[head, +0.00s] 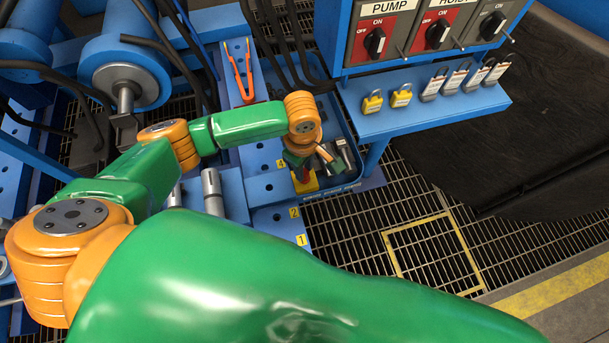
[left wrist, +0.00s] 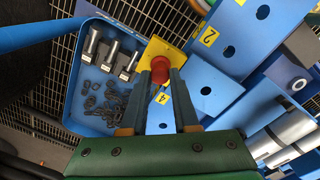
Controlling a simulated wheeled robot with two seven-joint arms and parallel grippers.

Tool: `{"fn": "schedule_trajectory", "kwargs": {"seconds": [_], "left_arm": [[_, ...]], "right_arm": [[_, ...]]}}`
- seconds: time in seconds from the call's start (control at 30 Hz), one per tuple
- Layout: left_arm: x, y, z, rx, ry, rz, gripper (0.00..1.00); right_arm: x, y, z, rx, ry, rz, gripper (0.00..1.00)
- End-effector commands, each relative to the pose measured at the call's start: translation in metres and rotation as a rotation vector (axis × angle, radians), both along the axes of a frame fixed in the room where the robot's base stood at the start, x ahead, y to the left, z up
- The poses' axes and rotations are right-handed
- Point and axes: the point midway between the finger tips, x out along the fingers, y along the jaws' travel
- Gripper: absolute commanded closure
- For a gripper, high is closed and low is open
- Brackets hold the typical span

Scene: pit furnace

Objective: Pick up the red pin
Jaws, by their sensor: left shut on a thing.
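The red pin (left wrist: 161,66) shows in the left wrist view as a round red head between my fingertips, over a yellow plate (left wrist: 155,48) beside the blue part labelled 4. My left gripper (left wrist: 161,77) is shut on the red pin, one finger on each side. The pin's lower end is hidden, so I cannot tell how deep it sits. In the head view my left gripper (head: 309,162) points down by the yellow plate (head: 309,185), and my wrist largely hides the pin. My right gripper is in neither view.
A blue tray (left wrist: 73,72) with metal pins and chain links lies beside the gripper. A control panel (head: 400,35) stands over a blue shelf (head: 425,122) with several padlocks. Red-orange tongs (head: 240,75) lie on the blue frame. Grating (head: 350,230) covers the floor.

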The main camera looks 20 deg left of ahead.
Motion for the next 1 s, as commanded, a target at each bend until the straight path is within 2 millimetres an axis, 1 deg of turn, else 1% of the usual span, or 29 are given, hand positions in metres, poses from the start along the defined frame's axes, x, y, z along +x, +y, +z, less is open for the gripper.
{"fn": "schedule_trajectory", "kwargs": {"seconds": [0.47, 0.53, 0.57, 0.8, 0.9, 1.0], "left_arm": [[0.0, 0.0, 0.0, 0.001, -0.001, 0.0, 1.0], [0.0, 0.0, 0.004, 0.0, -0.001, 0.0, 1.0], [0.0, 0.0, 0.009, 0.0, -0.001, 0.0, 1.0], [0.001, -0.001, 0.073, -0.002, -0.002, 0.0, 1.0], [0.001, -0.001, 0.091, -0.002, -0.002, 0.001, 1.0], [0.0, 0.0, 0.1, 0.0, 0.0, 0.0, 1.0]], "right_arm": [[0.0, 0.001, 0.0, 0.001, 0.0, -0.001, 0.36], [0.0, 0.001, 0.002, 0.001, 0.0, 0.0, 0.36], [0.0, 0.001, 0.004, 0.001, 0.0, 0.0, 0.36], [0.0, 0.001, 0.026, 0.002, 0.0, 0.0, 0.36], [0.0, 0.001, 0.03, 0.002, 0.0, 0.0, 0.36], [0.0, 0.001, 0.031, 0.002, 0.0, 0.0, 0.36]]}}
